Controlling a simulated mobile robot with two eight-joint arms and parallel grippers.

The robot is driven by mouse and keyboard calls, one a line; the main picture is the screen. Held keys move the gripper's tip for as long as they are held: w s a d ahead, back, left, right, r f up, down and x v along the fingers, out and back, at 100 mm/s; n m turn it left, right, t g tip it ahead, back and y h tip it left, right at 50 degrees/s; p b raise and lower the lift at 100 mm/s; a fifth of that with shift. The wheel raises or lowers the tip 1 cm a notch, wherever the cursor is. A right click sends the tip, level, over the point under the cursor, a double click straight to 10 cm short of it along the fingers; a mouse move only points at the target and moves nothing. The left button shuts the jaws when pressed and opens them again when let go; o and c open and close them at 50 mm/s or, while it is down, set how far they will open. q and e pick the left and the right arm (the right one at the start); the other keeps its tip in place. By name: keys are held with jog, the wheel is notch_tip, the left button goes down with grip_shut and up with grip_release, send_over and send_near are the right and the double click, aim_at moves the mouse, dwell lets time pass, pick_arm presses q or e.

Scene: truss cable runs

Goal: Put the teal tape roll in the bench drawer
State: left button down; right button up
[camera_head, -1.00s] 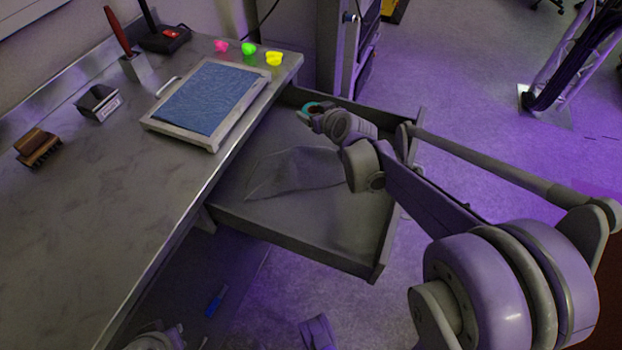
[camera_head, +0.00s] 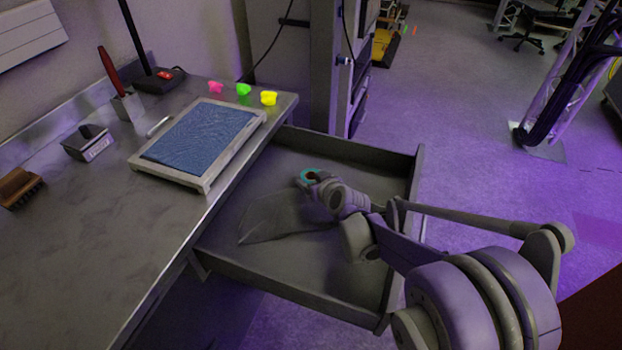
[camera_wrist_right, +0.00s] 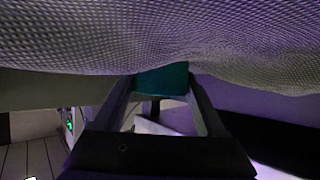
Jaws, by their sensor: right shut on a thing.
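The teal tape roll (camera_head: 307,175) is held at the tip of my right gripper (camera_head: 314,178), over the inside of the open bench drawer (camera_head: 372,152). In the right wrist view the teal roll (camera_wrist_right: 162,80) sits between the two fingers of my right gripper (camera_wrist_right: 163,92), close to a pale textured surface. The head view does not show clearly whether the roll touches the drawer floor. The drawer is pulled out from under the bench, and its rim shows all round the front and right side. My left gripper is not in view now.
The metal bench (camera_head: 95,235) lies to the left, with a framed blue pad (camera_head: 200,135), pink, green and yellow pieces (camera_head: 268,98), a stamp-like holder (camera_head: 88,143) and a brush (camera_head: 18,187). A truss (camera_head: 560,100) stands far right.

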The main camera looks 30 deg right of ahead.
jog(key=shift+f, duration=0.3)
jog(key=o, duration=1.1)
jog(key=shift+s, duration=0.1)
jog(key=shift+o, duration=1.3)
jog(key=shift+r, duration=0.3)
jog(key=p+v, duration=0.3)
jog(key=v, duration=0.7)
jog(key=shift+s+r, duration=0.5)
jog(key=shift+s, duration=0.35)
